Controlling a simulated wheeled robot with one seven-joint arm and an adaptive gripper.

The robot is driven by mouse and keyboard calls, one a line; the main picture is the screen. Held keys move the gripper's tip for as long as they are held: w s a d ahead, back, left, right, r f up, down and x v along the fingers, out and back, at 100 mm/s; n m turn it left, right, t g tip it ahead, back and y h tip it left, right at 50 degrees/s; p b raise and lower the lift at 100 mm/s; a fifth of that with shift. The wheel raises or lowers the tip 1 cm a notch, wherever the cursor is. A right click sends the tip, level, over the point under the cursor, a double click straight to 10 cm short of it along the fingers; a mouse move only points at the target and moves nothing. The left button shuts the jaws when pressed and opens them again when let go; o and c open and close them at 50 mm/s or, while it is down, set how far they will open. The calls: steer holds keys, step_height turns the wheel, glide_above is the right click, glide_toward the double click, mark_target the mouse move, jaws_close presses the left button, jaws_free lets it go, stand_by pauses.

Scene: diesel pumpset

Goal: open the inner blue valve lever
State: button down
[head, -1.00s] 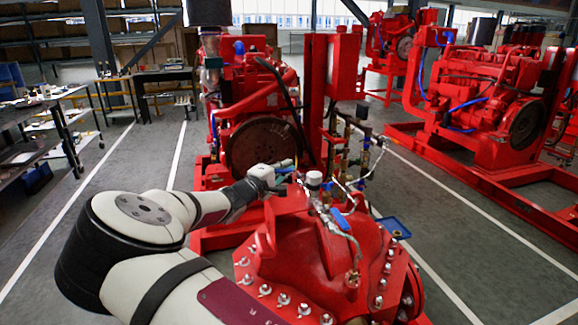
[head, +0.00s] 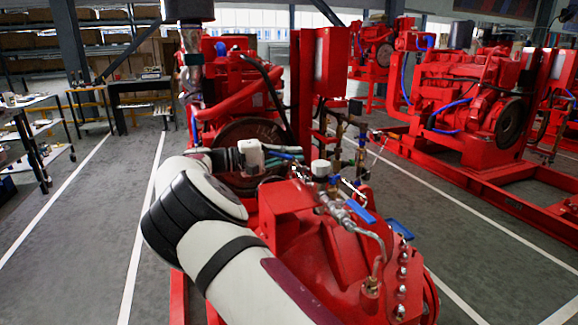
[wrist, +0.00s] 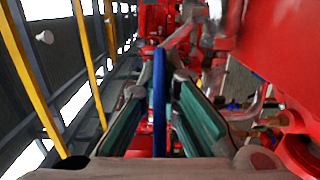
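In the wrist view a narrow blue lever (wrist: 159,95) stands upright in the picture between the two teal finger pads of my gripper (wrist: 165,100). The pads are apart, with a visible gap on each side of the lever. In the head view my gripper (head: 283,160) is at the pipework behind the red pump casing, and a bit of blue shows at its fingers. Another blue lever (head: 361,211) lies on the silver fitting nearer the camera, apart from my gripper. I cannot tell from the head view how the lever at my fingers is attached.
The red pump casing (head: 325,255) with bolts fills the near right. A red upright box (head: 331,62) and the engine flywheel (head: 243,150) stand behind my gripper. A white-capped fitting (head: 320,168) and thin pipes are close on its right. Open floor lies left.

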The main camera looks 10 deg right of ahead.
steer(key=shift+w+d+f+m+g+b, duration=0.1)
steer(key=shift+d+m+g+b, duration=0.15)
steer(key=shift+m+g+b, duration=0.35)
steer(key=shift+w+d+f+m+g+b, duration=0.1)
steer(key=shift+d+m+g+b, duration=0.2)
steer(key=shift+g, duration=0.5)
steer(key=shift+r+g+b, duration=0.15)
steer(key=shift+g+b, duration=0.15)
steer(key=shift+g, duration=0.1)
steer(key=c, duration=1.8)
jaws_free()
steer(key=shift+m, duration=0.3)
steer(key=shift+o, duration=0.2)
steer(key=shift+a+r+p, duration=0.1)
steer(key=shift+a+p, duration=0.05)
steer(key=shift+p, duration=0.15)
